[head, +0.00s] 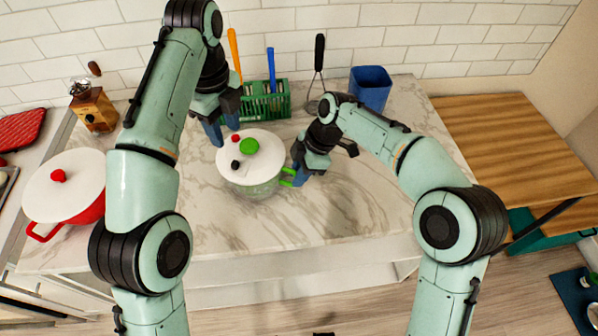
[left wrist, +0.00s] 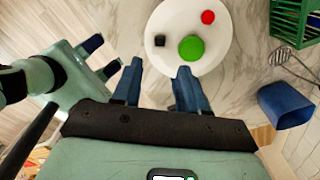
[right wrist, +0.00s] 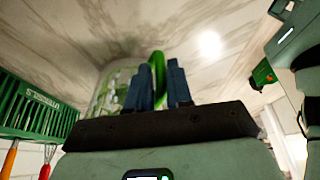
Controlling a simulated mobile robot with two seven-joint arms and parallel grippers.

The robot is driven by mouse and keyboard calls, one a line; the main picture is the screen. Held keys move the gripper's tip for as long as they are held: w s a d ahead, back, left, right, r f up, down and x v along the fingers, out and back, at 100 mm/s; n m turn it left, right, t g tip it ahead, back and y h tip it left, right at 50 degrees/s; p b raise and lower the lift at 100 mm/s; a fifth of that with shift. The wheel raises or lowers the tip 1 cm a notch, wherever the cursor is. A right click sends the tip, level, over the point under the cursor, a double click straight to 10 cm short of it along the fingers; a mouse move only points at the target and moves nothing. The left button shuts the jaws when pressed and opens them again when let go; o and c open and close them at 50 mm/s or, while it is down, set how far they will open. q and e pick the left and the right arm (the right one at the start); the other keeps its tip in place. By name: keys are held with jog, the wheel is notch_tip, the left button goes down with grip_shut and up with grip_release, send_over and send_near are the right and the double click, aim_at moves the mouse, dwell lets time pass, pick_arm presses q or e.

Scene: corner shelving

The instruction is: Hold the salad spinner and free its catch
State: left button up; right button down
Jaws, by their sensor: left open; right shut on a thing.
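The salad spinner (head: 254,181) stands upright on the marble counter. Its white lid (head: 270,170) carries a green knob (head: 249,146), a small red button (head: 236,138) and a black square piece (head: 235,165); which one is the catch I cannot tell. My right gripper (head: 298,176) is shut on the spinner's green side handle (head: 287,181); the handle loop (right wrist: 158,75) shows between its fingers in the right wrist view. My left gripper (head: 225,134) is open and empty at the lid's back left. In the left wrist view its fingers (left wrist: 160,70) point towards the lid (left wrist: 193,16).
A red pot with a white lid (head: 66,184) and a wooden grinder (head: 93,108) stand left. The counter in front is clear.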

pick_arm(q)
grip_shut()
jog(key=a+f+n+t+h, duration=0.1)
jog(key=a+f+n+h, duration=0.1)
jog(key=a+n+h, duration=0.5)
jog(key=shift+w+a+n+t, duration=0.4)
jog(key=shift+a+n, duration=2.5)
jog(key=shift+n, duration=3)
